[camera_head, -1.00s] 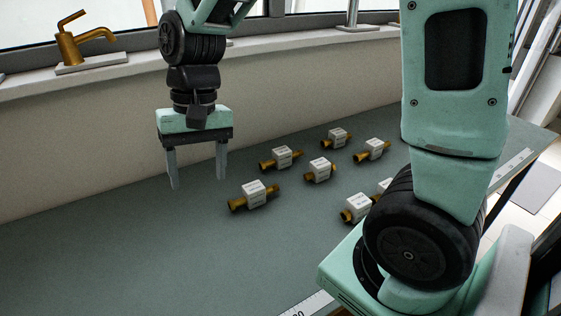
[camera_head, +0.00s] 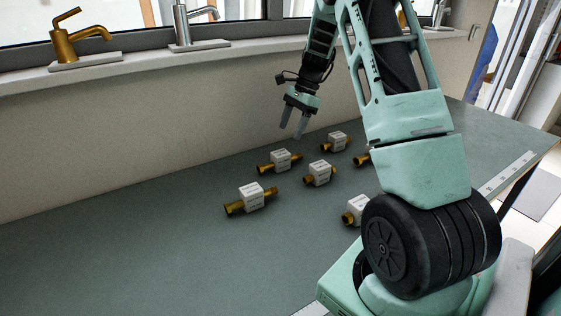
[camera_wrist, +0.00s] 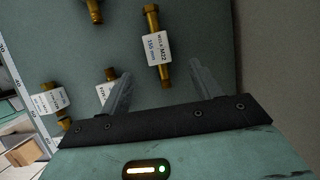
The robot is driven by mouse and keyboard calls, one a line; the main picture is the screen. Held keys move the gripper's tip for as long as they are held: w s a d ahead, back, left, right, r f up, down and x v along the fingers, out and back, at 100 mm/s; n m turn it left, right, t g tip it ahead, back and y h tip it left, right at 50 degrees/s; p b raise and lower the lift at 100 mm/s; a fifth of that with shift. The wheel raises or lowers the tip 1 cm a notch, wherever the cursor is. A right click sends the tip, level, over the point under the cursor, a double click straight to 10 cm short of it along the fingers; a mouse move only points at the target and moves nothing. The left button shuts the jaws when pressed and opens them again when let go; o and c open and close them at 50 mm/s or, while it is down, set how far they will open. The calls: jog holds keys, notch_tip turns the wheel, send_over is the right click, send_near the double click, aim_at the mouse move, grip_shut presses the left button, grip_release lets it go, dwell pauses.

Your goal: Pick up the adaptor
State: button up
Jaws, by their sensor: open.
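Several brass adaptors with white label blocks lie on the grey-green table. In the head view, one adaptor (camera_head: 251,198) is nearest the front left. Another adaptor (camera_head: 280,161) lies behind it, a third adaptor (camera_head: 319,173) lies to the right, and one more adaptor (camera_head: 336,142) is at the back. My gripper (camera_head: 290,132) is open and empty above the back of the table, fingers pointing down. In the wrist view, a labelled adaptor (camera_wrist: 157,48) lies below and ahead of the open fingers (camera_wrist: 160,82). Others are at the left; my arm hides part of the group.
The table (camera_head: 130,240) is clear at the left and front. A wall and sill run along the back, with a brass tap (camera_head: 80,42) and a chrome tap (camera_head: 190,25) on it. A ruler strip (camera_head: 507,172) lies along the right edge.

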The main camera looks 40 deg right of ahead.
aim_at(281, 152)
jog(key=x, duration=0.6)
jog(key=shift+a+f, duration=0.15)
jog(key=shift+p+x, duration=0.85)
jog(key=shift+x, duration=1.8)
jog(key=shift+s+a, duration=0.15)
jog(key=shift+a, duration=0.05)
jog(key=c, duration=1.2)
